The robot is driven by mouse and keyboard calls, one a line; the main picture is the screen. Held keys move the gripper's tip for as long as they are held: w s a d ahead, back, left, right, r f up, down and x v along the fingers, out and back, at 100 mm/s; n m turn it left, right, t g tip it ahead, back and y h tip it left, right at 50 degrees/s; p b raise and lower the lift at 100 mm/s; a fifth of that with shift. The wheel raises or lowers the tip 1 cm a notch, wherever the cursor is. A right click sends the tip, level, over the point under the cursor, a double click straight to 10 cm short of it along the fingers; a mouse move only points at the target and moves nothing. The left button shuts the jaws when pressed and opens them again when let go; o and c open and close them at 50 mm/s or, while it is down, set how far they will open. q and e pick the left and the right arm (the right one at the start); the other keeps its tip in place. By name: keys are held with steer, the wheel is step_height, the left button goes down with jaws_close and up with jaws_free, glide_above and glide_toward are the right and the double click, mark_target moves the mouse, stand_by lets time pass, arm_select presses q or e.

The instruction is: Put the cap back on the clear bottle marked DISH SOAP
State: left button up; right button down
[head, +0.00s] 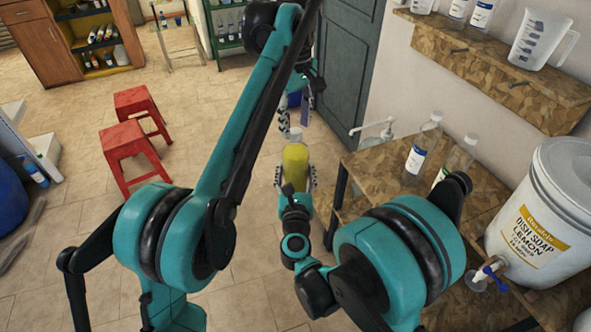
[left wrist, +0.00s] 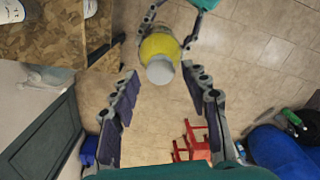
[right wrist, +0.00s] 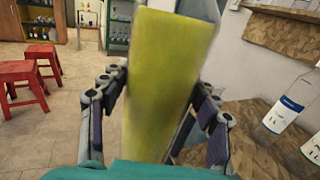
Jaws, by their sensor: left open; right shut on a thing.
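The clear bottle (head: 295,160) is filled with yellow and stands upright in my right gripper (head: 296,178), whose fingers are on both its sides. It also fills the middle of the right wrist view (right wrist: 165,80). No lettering shows on it. A white cap (left wrist: 160,70) shows at the top of the bottle in the left wrist view; it looks seated on the neck, but I cannot tell how tightly. My left gripper (head: 294,114) is open above the cap, its fingers apart on either side of it and not touching it.
A wooden bench (head: 375,170) at the right bears clear bottles and a white DISH SOAP LEMON drum (head: 545,215). A wall shelf (head: 500,70) holds a jug. Red stools (head: 128,150) stand at the left. The floor around the bottle is clear.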

arm_select(q)
steer(key=shift+f, duration=0.75)
steer(key=shift+c, duration=0.3)
jaws_close()
